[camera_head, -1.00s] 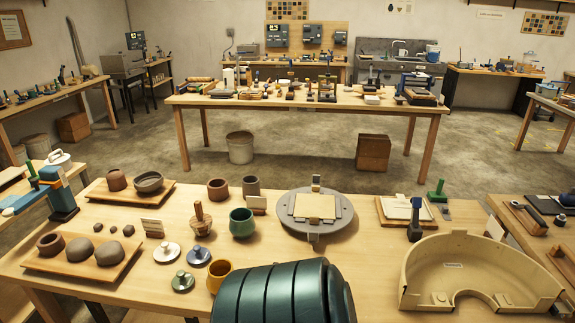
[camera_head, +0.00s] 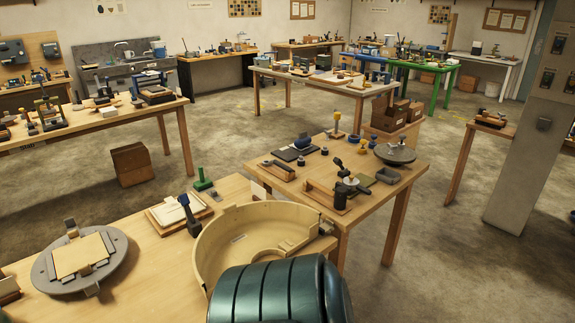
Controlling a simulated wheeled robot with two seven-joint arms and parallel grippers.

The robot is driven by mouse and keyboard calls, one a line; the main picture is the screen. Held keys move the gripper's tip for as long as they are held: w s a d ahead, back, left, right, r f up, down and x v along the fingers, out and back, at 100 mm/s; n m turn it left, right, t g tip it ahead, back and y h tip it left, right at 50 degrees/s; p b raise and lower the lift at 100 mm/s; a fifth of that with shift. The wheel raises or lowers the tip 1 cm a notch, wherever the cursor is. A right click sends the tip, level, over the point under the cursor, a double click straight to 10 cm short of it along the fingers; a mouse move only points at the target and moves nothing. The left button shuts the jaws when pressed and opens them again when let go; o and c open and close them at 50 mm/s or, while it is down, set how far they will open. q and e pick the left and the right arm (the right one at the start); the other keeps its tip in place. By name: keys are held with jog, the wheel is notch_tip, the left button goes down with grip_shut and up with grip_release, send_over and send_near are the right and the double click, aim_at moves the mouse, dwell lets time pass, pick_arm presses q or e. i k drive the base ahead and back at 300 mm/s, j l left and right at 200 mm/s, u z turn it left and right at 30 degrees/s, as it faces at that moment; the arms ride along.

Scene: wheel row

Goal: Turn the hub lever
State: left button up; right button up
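Neither of my grippers is in view. I cannot single out the hub lever for certain. On the wooden table right of centre stands a small fixture with a dark lever-like handle (camera_head: 341,168), upright and tilted, by a grey disc. A round dark grey wheel head (camera_head: 396,154) sits on the same table's far right corner. Another grey wheel disc (camera_head: 112,252) with a square tan board on it lies on the near table at the left.
A beige splash pan (camera_head: 215,250) stands at the near table's right end, beside a dark-blue-handled tool (camera_head: 188,213) and a green stand (camera_head: 201,180). A grey pillar (camera_head: 532,150) rises at the right. Open concrete floor lies between the tables and the pillar.

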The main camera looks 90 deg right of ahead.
aim_at(337, 162)
jog(key=z, duration=3.35)
